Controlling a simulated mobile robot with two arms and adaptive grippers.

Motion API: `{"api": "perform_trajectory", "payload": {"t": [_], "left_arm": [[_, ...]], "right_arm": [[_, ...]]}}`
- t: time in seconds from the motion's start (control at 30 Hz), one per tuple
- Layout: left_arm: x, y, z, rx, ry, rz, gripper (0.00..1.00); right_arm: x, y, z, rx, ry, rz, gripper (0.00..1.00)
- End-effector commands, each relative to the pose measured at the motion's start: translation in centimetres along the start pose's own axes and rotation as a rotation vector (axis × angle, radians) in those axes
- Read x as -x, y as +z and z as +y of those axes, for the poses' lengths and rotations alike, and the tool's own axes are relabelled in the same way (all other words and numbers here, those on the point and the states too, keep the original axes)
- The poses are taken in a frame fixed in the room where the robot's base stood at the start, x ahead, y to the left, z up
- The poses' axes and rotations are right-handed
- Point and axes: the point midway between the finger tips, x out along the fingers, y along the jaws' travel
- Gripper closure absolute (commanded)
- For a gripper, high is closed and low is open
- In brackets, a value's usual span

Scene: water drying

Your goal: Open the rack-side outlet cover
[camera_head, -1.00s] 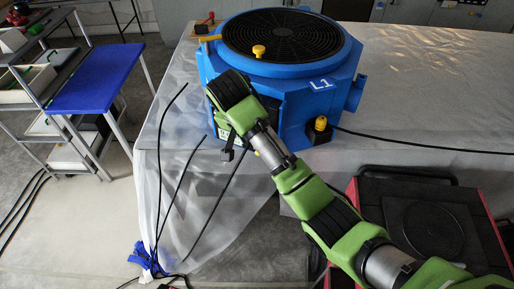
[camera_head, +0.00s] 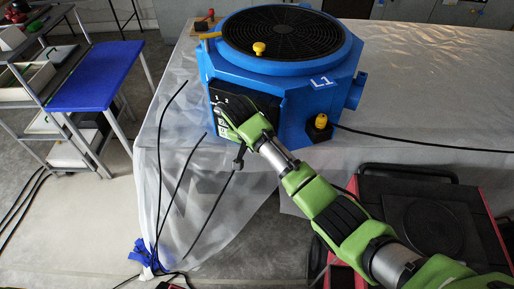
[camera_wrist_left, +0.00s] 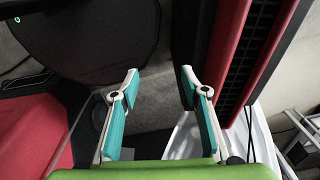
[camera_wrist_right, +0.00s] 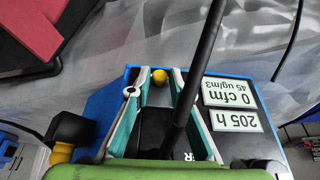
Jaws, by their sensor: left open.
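The blue drying unit (camera_head: 285,110), marked L1, stands on the covered table; I cannot tell which part is the rack-side outlet cover. My right gripper (camera_head: 228,122) is in front of its black panel (camera_head: 213,98), partly covering it. In the right wrist view the gripper (camera_wrist_right: 159,74) has its fingers apart over the panel, nothing clearly held. A yellow knob (camera_wrist_right: 160,77) shows between the tips. Another yellow knob (camera_wrist_right: 62,152) on a black bracket is to the left. My left gripper (camera_wrist_left: 160,76) is open and empty, outside the head view.
A yellow handle (camera_head: 210,35) and a yellow knob (camera_head: 259,48) are at the unit's top. Black cables (camera_head: 170,185) hang by the plastic sheet. A rack with a blue shelf (camera_head: 97,78) stands left. A red and black case (camera_head: 425,225) is lower right.

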Motion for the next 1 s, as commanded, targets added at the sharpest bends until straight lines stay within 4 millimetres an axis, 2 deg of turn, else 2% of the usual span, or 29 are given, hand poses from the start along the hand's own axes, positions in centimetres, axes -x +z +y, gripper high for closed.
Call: {"api": "perform_trajectory", "payload": {"t": [0.53,1.0], "left_arm": [[0.0,0.3,0.2,0.001,0.002,-0.005,0.58],[0.0,0.1,0.1,0.002,0.001,-0.003,0.58]], "right_arm": [[0.1,0.2,0.3,0.066,-0.029,0.0,1.0],[0.4,0.9,1.7,0.424,-0.177,0.002,1.0]]}}
